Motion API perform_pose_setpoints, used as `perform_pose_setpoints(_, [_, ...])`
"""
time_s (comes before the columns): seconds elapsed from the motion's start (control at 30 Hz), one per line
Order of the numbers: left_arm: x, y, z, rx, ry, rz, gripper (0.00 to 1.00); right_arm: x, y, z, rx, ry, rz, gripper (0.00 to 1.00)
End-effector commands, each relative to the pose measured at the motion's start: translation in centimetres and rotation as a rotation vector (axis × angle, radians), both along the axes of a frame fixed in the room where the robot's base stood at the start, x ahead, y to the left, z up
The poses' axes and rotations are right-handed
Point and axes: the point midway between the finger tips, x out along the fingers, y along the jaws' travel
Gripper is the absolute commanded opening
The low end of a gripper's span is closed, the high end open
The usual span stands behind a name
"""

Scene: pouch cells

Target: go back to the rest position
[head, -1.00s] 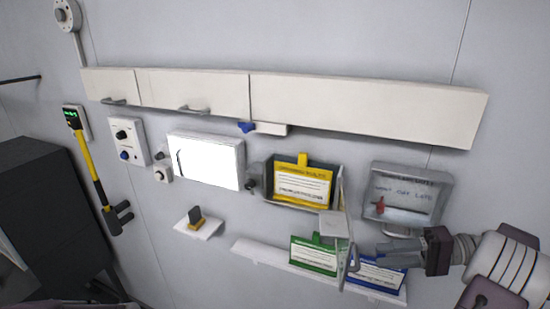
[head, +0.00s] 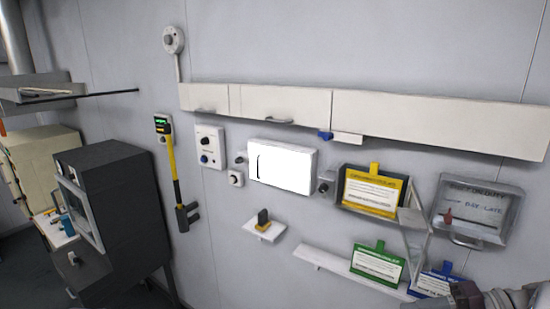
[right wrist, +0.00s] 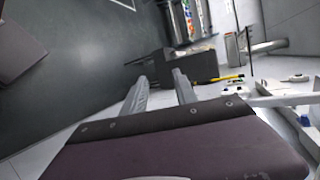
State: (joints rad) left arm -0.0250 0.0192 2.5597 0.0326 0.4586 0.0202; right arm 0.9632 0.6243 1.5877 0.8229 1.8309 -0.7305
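My right gripper (right wrist: 160,76) shows its two fingers in the right wrist view, with a gap between them and nothing in it. In the head view only part of my right arm shows at the bottom right edge, beside the blue card (head: 436,284). My left gripper is not in view.
The wall holds a yellow card (head: 373,193) in an open holder, a green card (head: 378,265) on a ledge, a status board (head: 478,211), a white screen (head: 282,167) and a long cabinet (head: 430,122). A black machine (head: 120,200) stands at the left.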

Motion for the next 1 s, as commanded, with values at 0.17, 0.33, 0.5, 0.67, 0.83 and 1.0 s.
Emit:
perform_pose_setpoints(0.17, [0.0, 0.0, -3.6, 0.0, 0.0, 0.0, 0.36, -0.1, 3.6, -6.4, -0.123, 0.141, 0.052, 0.34])
perform_pose_setpoints(0.33, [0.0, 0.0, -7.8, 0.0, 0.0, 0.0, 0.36, -1.7, 7.5, -14.5, -0.336, 0.286, 0.119, 0.34])
perform_pose_setpoints(0.5, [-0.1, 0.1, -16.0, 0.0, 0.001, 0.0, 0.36, -5.5, 11.1, -27.8, -0.763, 0.34, 0.222, 0.34])
perform_pose_setpoints(0.67, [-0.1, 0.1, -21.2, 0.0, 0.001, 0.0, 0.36, -7.2, 12.4, -35.6, -1.099, 0.139, 0.276, 0.34])
perform_pose_setpoints(0.83, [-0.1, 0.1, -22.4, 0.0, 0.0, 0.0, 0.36, -7.1, 13.4, -37.2, -1.188, -0.01, 0.289, 0.34])
perform_pose_setpoints(1.0, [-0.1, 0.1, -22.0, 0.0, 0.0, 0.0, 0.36, -7.1, 13.4, -36.9, -1.193, -0.02, 0.287, 0.34])
